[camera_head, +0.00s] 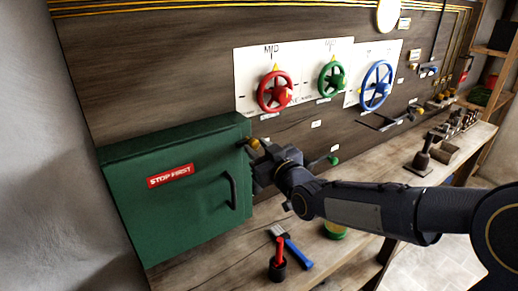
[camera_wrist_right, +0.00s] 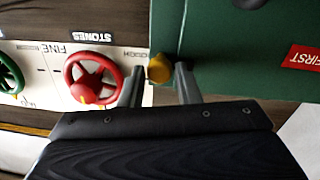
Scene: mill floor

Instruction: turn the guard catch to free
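The guard is a closed green box (camera_head: 180,190) with a red "STOP FIRST" label and a dark handle (camera_head: 233,190). The guard catch is a yellow knob (camera_head: 254,143) at the box's upper right edge. My right gripper (camera_head: 254,158) is at that edge, close to the catch. In the right wrist view the catch (camera_wrist_right: 159,69) shows between the two fingertips, with a small gap visible on each side. The right gripper (camera_wrist_right: 159,80) is open there. The catch's mount is partly hidden. My left gripper is not in view.
Red (camera_head: 275,92), green (camera_head: 332,79) and blue (camera_head: 376,86) handwheels are on white panels on the wall.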

